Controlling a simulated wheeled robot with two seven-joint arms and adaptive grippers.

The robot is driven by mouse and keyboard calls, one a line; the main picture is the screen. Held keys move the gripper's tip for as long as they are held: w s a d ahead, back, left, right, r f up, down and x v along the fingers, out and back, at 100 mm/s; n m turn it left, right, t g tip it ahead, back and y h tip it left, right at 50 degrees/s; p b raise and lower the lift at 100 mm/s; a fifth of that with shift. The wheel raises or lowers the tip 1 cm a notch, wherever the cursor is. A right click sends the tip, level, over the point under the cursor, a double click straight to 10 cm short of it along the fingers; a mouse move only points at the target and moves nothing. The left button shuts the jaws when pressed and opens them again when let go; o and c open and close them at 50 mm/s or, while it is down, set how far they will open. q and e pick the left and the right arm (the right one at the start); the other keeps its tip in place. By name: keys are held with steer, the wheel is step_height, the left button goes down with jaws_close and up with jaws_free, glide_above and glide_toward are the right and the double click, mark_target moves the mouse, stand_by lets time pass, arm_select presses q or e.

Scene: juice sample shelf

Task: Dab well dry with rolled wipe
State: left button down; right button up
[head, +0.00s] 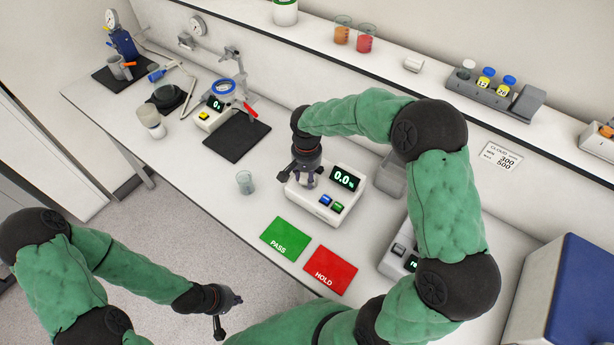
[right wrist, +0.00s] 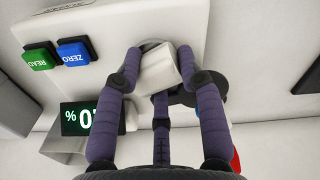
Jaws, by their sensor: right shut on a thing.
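The white meter (head: 325,199) stands on the bench with a display showing 0.0%, a blue button and a green button. My right gripper (head: 306,176) is over the meter's left end, pointing down. In the right wrist view its fingers (right wrist: 160,80) are shut on the white rolled wipe (right wrist: 157,69). The wipe's far end is at the round well (right wrist: 152,44) in the meter (right wrist: 105,22); the wipe and fingers cover most of the well, so contact inside cannot be seen. My left gripper (head: 226,314) is empty beyond the bench's front edge, its fingers apart.
A small clear beaker (head: 245,182) stands left of the meter. Green PASS (head: 286,239) and red HOLD (head: 331,270) mats lie in front. A grey bin (head: 392,175) is behind right. Beakers, a white cylinder (head: 413,64) and a bottle rack (head: 492,92) stand on the shelf.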

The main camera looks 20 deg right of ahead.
steer(key=shift+w+d+f, duration=0.1)
steer(key=shift+w, duration=0.1)
steer(key=shift+s+d, duration=0.15)
steer(key=shift+s, duration=0.1)
steer(key=shift+s+d, duration=0.2)
steer(key=shift+s, duration=0.2)
stand_by(0.3)
steer(key=shift+w+d, duration=0.1)
steer(key=shift+w, duration=0.1)
steer(key=shift+w+d+r, duration=0.1)
steer(key=shift+w+r, duration=0.1)
steer(key=shift+w, duration=0.2)
steer(key=shift+s+a+f, duration=0.1)
steer(key=shift+s+a, duration=0.3)
steer(key=shift+a, duration=0.3)
steer(key=shift+w+d+f, duration=0.1)
steer(key=shift+w+d, duration=0.05)
steer(key=shift+d, duration=0.2)
stand_by(0.6)
